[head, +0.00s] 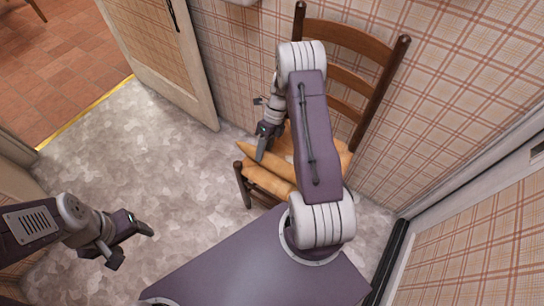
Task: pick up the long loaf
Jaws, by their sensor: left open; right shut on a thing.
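The long loaf (280,166) is golden-brown with a tapered end. It lies slantwise at the wooden chair's seat, and its right part is hidden behind my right arm. My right gripper (262,148) points down and is shut on the loaf near its left end. One finger shows in front of the loaf; the other is mostly hidden. I cannot tell whether the loaf is clear of the seat. My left gripper (130,241) is open and empty over the floor at the lower left, well apart from the chair.
The brown chair (388,68) stands against the plaid wall, its slatted back behind my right arm. A second tan, rounded shape (268,182) lies just below the loaf. An open door (160,50) stands at upper left. The grey floor (130,150) between is clear.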

